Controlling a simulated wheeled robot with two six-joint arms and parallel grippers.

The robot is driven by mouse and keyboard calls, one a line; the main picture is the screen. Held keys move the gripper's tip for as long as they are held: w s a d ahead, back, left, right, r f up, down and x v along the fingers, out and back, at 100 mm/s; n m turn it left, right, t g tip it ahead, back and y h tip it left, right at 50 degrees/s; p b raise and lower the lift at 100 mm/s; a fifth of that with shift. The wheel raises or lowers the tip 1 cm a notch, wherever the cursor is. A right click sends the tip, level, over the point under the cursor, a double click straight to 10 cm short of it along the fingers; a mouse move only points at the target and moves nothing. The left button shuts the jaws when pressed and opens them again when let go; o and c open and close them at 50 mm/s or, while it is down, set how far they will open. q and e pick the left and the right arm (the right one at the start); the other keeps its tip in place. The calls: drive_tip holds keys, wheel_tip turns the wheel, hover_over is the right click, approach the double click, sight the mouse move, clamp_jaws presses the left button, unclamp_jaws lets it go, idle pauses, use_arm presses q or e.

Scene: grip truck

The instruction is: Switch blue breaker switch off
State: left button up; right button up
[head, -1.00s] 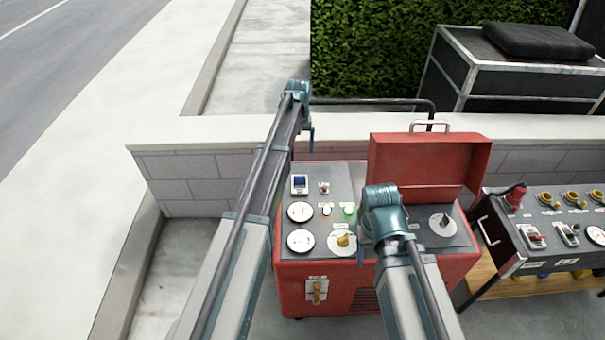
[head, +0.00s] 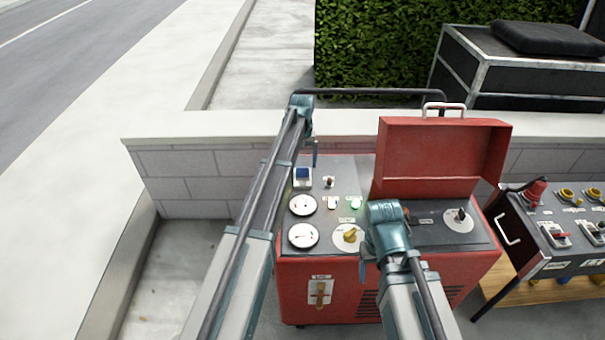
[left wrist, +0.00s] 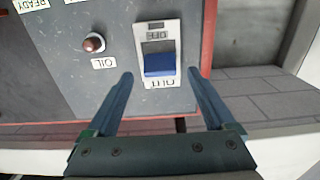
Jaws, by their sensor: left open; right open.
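The blue breaker switch (head: 302,174) sits on a white plate at the far left corner of the red machine's grey top panel. In the left wrist view the blue switch (left wrist: 159,64) shows upside down, with a label at each end of its plate. My left gripper (head: 315,156) is just beyond the switch, pointing down. In its wrist view the open, empty fingers (left wrist: 160,75) flank the switch plate without visible contact. My right gripper (head: 364,262) hangs over the middle front of the panel, mostly hidden behind its own wrist.
A red oil lamp (left wrist: 94,43) is beside the switch. Gauges (head: 303,205), a yellow knob (head: 350,235) and a raised red lid (head: 440,158) crowd the panel. A low block wall (head: 200,175) runs behind. Another control panel (head: 570,225) stands at the right.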

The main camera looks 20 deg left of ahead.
use_arm(q)
wheel_tip(320, 180, down, 2)
drive_tip(key=shift+b, duration=0.55)
use_arm(e)
drive_tip(key=shift+f, duration=0.95)
use_arm(q)
drive_tip(key=shift+c, duration=0.3)
